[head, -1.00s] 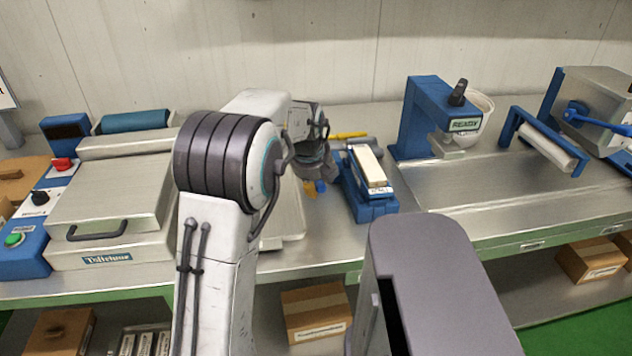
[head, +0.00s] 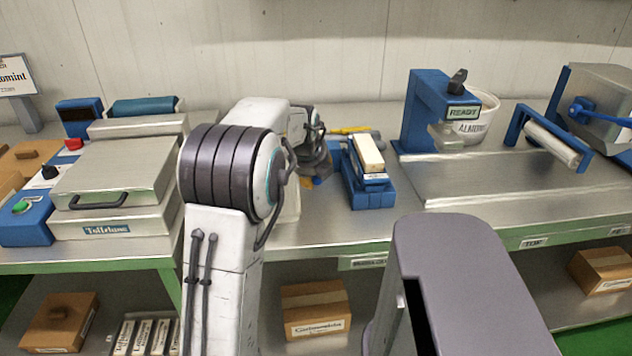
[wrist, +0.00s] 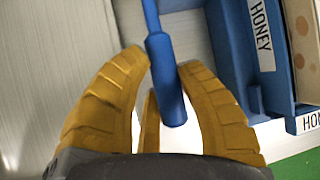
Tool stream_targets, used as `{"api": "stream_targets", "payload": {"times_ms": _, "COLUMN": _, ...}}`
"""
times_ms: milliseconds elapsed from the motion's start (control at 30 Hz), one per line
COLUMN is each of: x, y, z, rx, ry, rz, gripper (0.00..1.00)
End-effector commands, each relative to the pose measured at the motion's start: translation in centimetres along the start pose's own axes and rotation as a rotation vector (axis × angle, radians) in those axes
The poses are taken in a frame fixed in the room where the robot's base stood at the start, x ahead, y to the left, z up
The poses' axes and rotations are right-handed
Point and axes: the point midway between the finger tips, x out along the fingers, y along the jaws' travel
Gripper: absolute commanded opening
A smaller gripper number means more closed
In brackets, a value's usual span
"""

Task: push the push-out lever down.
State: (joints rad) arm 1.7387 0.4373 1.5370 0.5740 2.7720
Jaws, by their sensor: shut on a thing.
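The blue push-out lever (wrist: 168,85) shows in the wrist view as a rod with a thicker round grip. My gripper (wrist: 163,62) has its yellow fingers shut around that grip. The lever belongs beside a blue holder (wrist: 238,50) labelled HONEY, which carries a pale speckled bar (wrist: 303,40) at the right. In the head view the blue holder (head: 371,197) stands on the bench with the pale bar (head: 367,153) on top. My gripper (head: 312,180) is just left of it, mostly hidden by my arm, and the lever cannot be made out there.
A steel press (head: 115,190) with a dark handle stands at the left. A blue READY machine (head: 425,110) with a white ALMOND tub (head: 478,122) stands behind right, and a roller (head: 552,145) farther right. The bench between holder and roller is clear. Boxes (head: 316,308) sit below.

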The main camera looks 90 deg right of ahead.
Motion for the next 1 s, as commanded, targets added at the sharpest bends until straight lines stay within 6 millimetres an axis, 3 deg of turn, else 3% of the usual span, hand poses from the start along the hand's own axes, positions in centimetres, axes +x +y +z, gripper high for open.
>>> {"api": "stream_targets", "payload": {"times_ms": 367, "x": 0.49, "y": 0.19, "z": 0.19, "rx": 0.002, "ry": -0.002, "rz": 0.002, "gripper": 0.00}}
{"api": "stream_targets", "payload": {"times_ms": 400, "x": 0.50, "y": 0.20, "z": 0.17, "rx": 0.002, "ry": -0.001, "rz": 0.002, "gripper": 0.35}}
{"api": "stream_targets", "payload": {"times_ms": 700, "x": 0.44, "y": 0.10, "z": 0.22, "rx": 0.002, "ry": -0.003, "rz": 0.001, "gripper": 0.61}}
{"api": "stream_targets", "payload": {"times_ms": 1000, "x": 0.21, "y": 0.05, "z": 0.27, "rx": 0.002, "ry": -0.005, "rz": 0.000, "gripper": 0.62}}
